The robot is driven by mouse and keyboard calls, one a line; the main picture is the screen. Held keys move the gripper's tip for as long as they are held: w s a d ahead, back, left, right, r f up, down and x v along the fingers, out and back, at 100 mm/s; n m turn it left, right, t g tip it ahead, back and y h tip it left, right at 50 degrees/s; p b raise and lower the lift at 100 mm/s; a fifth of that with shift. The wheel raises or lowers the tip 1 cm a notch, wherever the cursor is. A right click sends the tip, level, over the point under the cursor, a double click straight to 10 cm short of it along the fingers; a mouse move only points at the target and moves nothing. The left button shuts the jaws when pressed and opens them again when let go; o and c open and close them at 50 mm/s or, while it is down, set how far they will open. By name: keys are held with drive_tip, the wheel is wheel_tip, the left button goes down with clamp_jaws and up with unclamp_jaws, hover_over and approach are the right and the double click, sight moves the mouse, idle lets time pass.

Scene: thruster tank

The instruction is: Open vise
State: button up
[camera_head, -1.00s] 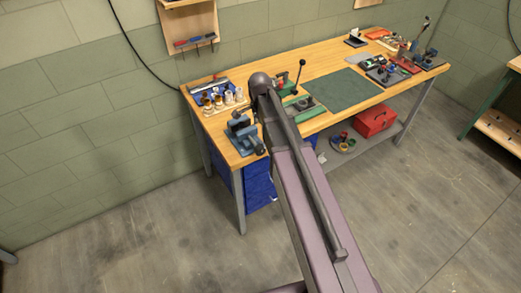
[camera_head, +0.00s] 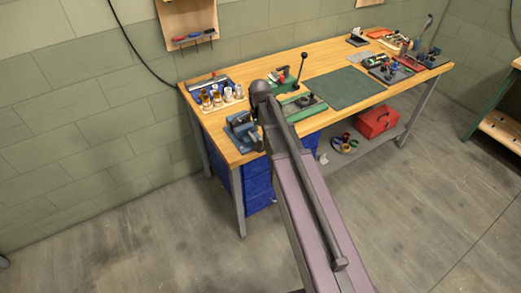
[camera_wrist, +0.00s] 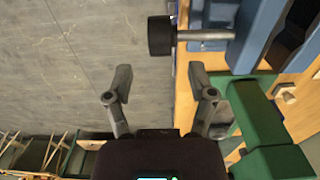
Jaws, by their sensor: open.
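The blue vise (camera_head: 240,128) stands at the left front corner of the workbench, partly hidden by my arm in the head view. In the wrist view the blue vise body (camera_wrist: 258,30) is at the upper right. Its handle, a metal bar with a black knob (camera_wrist: 160,36), sticks out to the left past the bench edge. My gripper (camera_wrist: 160,88) is open and empty, its two fingers spread below the knob in the picture and apart from it. In the head view my gripper is hidden behind my arm.
A green fixture (camera_wrist: 262,125) lies close to the right finger. The wooden bench (camera_head: 325,62) also holds a rack of small jars (camera_head: 220,97), a green mat (camera_head: 345,88) and a green lever press (camera_head: 290,80). Open floor (camera_head: 110,230) lies before the bench.

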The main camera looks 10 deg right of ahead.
sight(260, 143)
drive_tip(key=shift+f+b, duration=3.35)
drive_tip(key=shift+f, duration=0.3)
drive_tip(key=shift+s, duration=0.1)
drive_tip(key=c, duration=1)
